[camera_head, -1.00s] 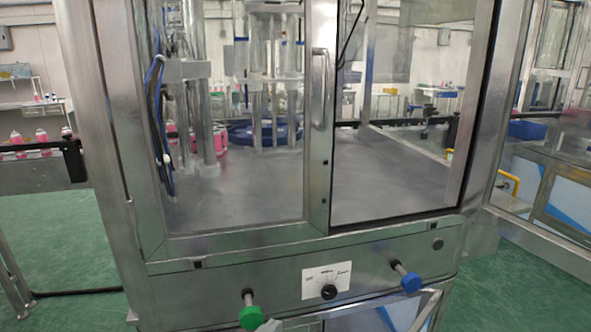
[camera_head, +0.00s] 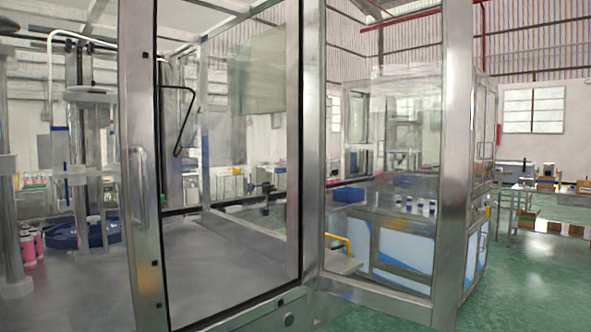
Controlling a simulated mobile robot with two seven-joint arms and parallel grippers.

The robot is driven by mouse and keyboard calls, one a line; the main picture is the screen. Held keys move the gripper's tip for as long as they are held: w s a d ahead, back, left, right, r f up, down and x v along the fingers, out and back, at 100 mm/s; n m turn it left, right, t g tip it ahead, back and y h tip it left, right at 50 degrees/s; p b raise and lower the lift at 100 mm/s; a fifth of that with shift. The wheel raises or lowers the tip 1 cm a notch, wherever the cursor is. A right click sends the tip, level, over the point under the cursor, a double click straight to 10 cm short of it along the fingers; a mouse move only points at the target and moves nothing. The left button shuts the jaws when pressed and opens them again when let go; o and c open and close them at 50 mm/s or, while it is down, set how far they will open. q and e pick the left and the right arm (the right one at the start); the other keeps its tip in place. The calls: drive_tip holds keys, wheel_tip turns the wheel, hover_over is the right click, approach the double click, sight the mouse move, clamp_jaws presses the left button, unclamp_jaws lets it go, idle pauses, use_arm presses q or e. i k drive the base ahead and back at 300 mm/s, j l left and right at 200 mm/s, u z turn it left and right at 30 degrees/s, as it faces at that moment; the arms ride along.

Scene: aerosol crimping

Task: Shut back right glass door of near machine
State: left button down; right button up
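The near machine is a steel-framed glass cabinet, with an upright post (camera_head: 312,150) at the middle of the view. A glass door with a steel handle (camera_head: 140,185) stands on its left. To the right of it is a tall, black-edged bay (camera_head: 225,225); I cannot tell whether glass fills it. A steel-framed glass panel (camera_head: 380,235) stands out to the right from the middle post, with a wide steel upright (camera_head: 457,150) at its far side. It looks like a door swung open. Neither gripper is in view.
Inside the cabinet are a blue round part (camera_head: 85,235) and pink cans (camera_head: 30,250). Behind the panel stands another machine with white and blue lower panels (camera_head: 400,245). Green floor (camera_head: 540,270) is clear at the right, before a table (camera_head: 520,190) and boxes.

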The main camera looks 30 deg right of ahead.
sight(438, 312)
drive_tip(key=l+u, duration=0.1)
drive_tip(key=u, duration=0.2)
drive_tip(key=l+u, duration=0.15)
drive_tip(key=u, duration=0.15)
drive_tip(key=l+u, duration=0.25)
drive_tip(key=l, duration=0.25)
drive_tip(key=k+l+u, duration=0.2)
drive_tip(key=l, duration=0.3)
drive_tip(key=l+u, duration=0.25)
drive_tip(key=l, duration=0.25)
drive_tip(key=k+l, duration=0.1)
drive_tip(key=l, duration=0.3)
drive_tip(key=k+l, duration=0.1)
drive_tip(key=l, duration=0.3)
drive_tip(key=k+l+u, duration=0.1)
drive_tip(key=l, duration=0.3)
drive_tip(key=k+l, duration=0.1)
drive_tip(key=l, duration=0.3)
drive_tip(key=k+l, duration=0.1)
drive_tip(key=l, duration=0.3)
drive_tip(key=k+l+u, duration=0.1)
drive_tip(key=l, duration=0.3)
drive_tip(key=k+l, duration=0.15)
drive_tip(key=l, duration=0.25)
drive_tip(key=k+l, duration=0.1)
drive_tip(key=l, duration=0.25)
